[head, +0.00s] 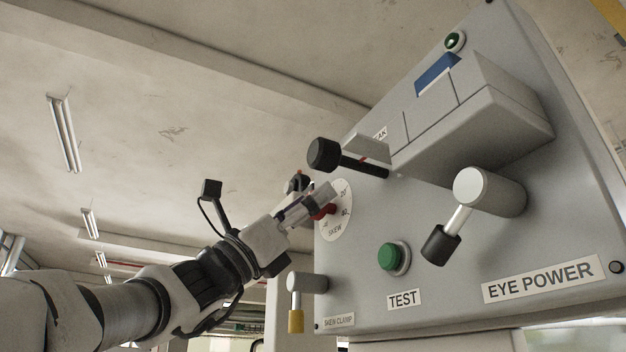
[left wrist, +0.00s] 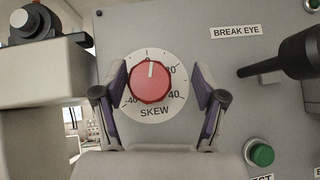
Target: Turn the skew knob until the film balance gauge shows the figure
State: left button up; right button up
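The red skew knob (left wrist: 150,82) sits on a round white dial (left wrist: 154,113) marked SKEW on the grey panel. Its white mark points nearly straight up, near the top of the scale. My left gripper (head: 325,198) reaches the dial from the left in the head view. In the left wrist view, its two fingers (left wrist: 158,80) stand open on either side of the knob. The left finger is close to the knob and a clear gap shows on the right. I cannot make out a film balance gauge reading. My right gripper is not in view.
A black-knobbed lever (head: 324,154) juts out above the dial. A green TEST button (head: 392,257), a yellow-tipped clamp lever (head: 296,318) and a large grey crank (head: 490,192) are nearby. A grey box (head: 470,120) with a blue panel (head: 437,74) protrudes above.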

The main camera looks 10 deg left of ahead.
pick_arm(q)
jog(key=w, duration=0.1)
jog(key=w+d, duration=0.1)
jog(key=shift+w+f, duration=0.15)
jog(key=shift+w, duration=0.2)
jog(key=shift+s+a, duration=0.1)
jog(key=shift+s, duration=0.4)
jog(key=c, duration=0.9)
jog(key=shift+c, duration=1.2)
jog(key=m+g, duration=0.3)
jog(key=shift+a+r+m+h, duration=0.2)
jog(key=shift+m+h, duration=0.1)
jog(key=shift+h, duration=0.1)
jog(key=m+g, duration=0.2)
jog(key=g, duration=0.1)
jog(key=shift+w+d+r+m, duration=0.1)
jog(key=shift+w+m, duration=0.05)
jog(key=shift+m, duration=0.25)
jog(key=shift+m+g+y, duration=0.3)
jog(key=shift+m+g, duration=1.8)
jog(key=shift+m, duration=0.3)
jog(key=o, duration=1.1)
jog(key=shift+d, duration=0.1)
